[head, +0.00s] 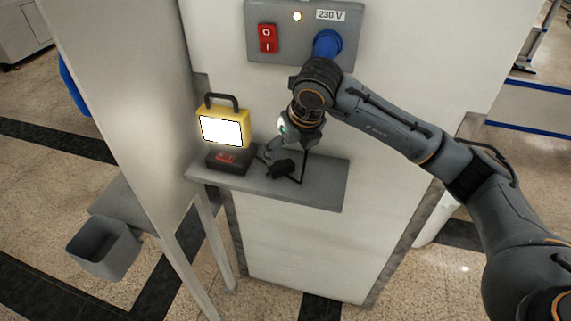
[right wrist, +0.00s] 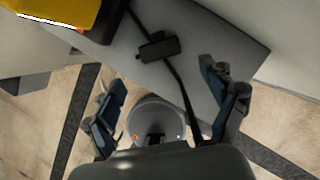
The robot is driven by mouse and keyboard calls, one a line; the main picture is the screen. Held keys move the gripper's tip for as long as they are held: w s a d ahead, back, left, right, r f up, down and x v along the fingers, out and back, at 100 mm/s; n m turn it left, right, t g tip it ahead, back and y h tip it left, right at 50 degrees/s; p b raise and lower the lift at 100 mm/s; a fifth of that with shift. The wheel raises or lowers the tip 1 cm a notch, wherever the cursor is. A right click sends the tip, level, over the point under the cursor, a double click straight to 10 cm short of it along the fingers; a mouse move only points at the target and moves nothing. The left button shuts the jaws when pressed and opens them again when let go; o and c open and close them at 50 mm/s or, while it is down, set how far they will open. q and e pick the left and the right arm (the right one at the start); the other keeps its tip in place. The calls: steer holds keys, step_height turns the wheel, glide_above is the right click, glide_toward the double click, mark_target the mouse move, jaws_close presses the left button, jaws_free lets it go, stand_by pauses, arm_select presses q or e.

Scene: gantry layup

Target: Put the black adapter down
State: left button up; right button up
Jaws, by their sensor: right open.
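The black adapter (head: 281,168) lies on the grey shelf (head: 325,180), to the right of the yellow lamp. In the right wrist view the adapter (right wrist: 159,47) is a small dark block with a black cable running past it. My right gripper (head: 284,152) is just above and behind the adapter. In the right wrist view its two fingers (right wrist: 163,75) are spread wide with nothing between the pads, and the adapter is beyond the tips. The cable passes close to the right-hand finger. My left gripper is not in view.
The yellow lamp (head: 223,127) with a lit white face stands on a dark base (head: 230,159) at the shelf's left. Above is a grey panel (head: 348,14) with a red switch (head: 267,38) and a blue plug (head: 327,43). A grey bin (head: 104,250) is lower left. The shelf's right end is clear.

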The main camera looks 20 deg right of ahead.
steer(key=b+v, duration=0.1)
steer(key=v, duration=0.4)
steer(key=shift+r, duration=0.25)
